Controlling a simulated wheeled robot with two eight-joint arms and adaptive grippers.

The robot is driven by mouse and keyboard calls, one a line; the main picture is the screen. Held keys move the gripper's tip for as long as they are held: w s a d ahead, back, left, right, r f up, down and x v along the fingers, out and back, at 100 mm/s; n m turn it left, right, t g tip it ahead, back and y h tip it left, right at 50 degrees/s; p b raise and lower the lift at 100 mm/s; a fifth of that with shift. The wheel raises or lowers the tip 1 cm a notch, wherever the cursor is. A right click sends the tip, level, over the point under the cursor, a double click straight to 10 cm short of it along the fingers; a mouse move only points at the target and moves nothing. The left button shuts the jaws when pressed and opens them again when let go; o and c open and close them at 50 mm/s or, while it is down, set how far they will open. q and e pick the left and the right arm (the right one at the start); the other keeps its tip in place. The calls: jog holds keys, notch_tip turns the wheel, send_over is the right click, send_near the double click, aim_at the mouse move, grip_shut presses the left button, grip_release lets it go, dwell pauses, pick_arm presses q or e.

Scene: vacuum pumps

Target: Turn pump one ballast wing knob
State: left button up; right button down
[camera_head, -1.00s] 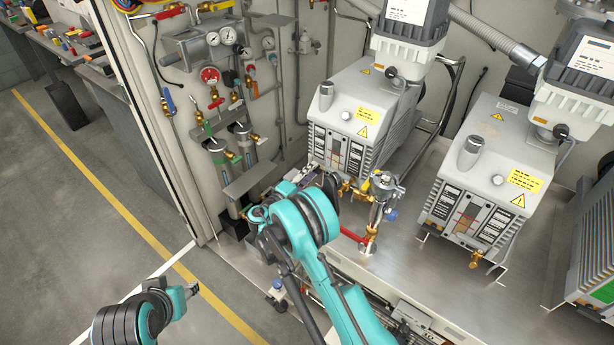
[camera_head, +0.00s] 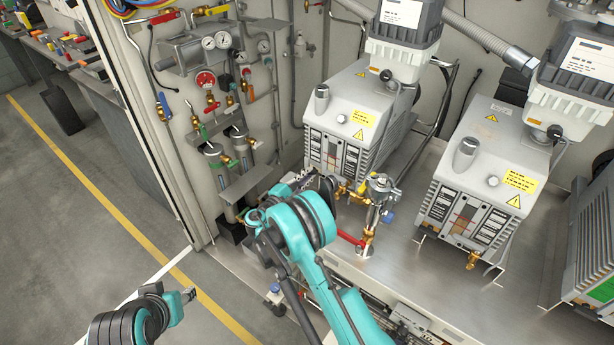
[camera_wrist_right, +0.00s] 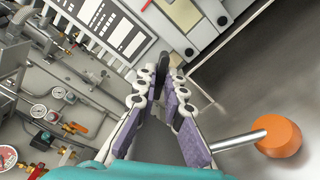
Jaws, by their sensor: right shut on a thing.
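Pump one appears to be the left grey pump (camera_head: 345,95), with a yellow label on top and a panelled front. My right gripper (camera_head: 316,180) reaches its lower front, largely hidden by my teal forearm. In the right wrist view, the two purple-padded fingers of the right gripper (camera_wrist_right: 162,78) close in on a small black part, apparently the wing knob (camera_wrist_right: 163,60), beside the panelled pump front. Its shape and angle are mostly hidden by the fingers. My left gripper (camera_head: 188,295) hangs over the floor at lower left, away from the pumps; its jaws are too small to read.
A valve with a red handle (camera_head: 351,238) stands right of my right arm. A second grey pump (camera_head: 480,140) stands further right. Gauges and valves cover the left cabinet wall (camera_head: 280,60). An orange-ended lever (camera_wrist_right: 278,137) lies right of the fingers in the wrist view.

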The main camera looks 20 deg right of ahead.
jog(key=c, duration=1.6)
grip_release()
jog(key=shift+s+a, duration=0.1)
jog(key=shift+a, duration=0.1)
jog(key=shift+v, duration=0.85)
jog(key=shift+v, duration=3)
